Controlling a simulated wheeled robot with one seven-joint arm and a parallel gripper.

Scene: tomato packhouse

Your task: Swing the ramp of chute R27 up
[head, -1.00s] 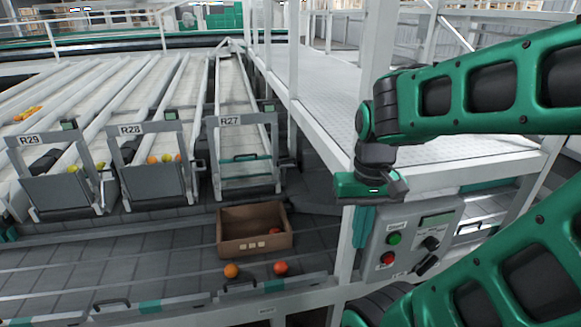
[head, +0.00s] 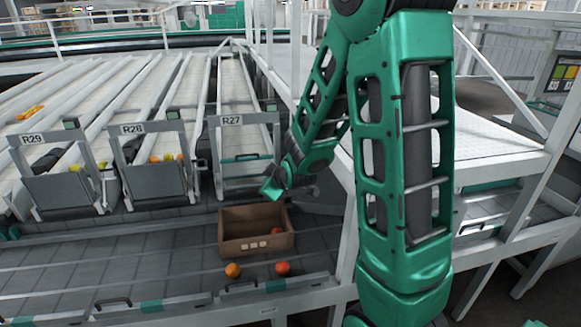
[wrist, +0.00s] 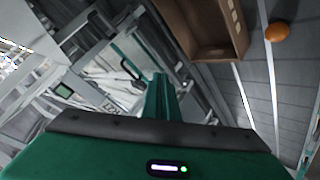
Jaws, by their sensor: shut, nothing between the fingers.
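Chute R27 (head: 232,121) is the rightmost of the labelled chutes in the head view. Its ramp (head: 245,169) lies lowered, with a green handle bar across it. The chute's frame also shows in the wrist view (wrist: 110,107), tilted, with its label partly visible. My gripper (head: 271,189) is just to the right of the ramp's lower end, above the cardboard box. In the wrist view my gripper (wrist: 160,85) has its green fingers together, with nothing between them, pointing towards the chute frame. It appears apart from the ramp.
An open cardboard box (head: 257,245) with a tomato inside stands below the chute. Two tomatoes (head: 233,270) lie in front of it. Chutes R28 (head: 155,165) and R29 (head: 62,180) stand to the left with tomatoes behind their raised ramps. A white post and walkway (head: 490,150) are at the right.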

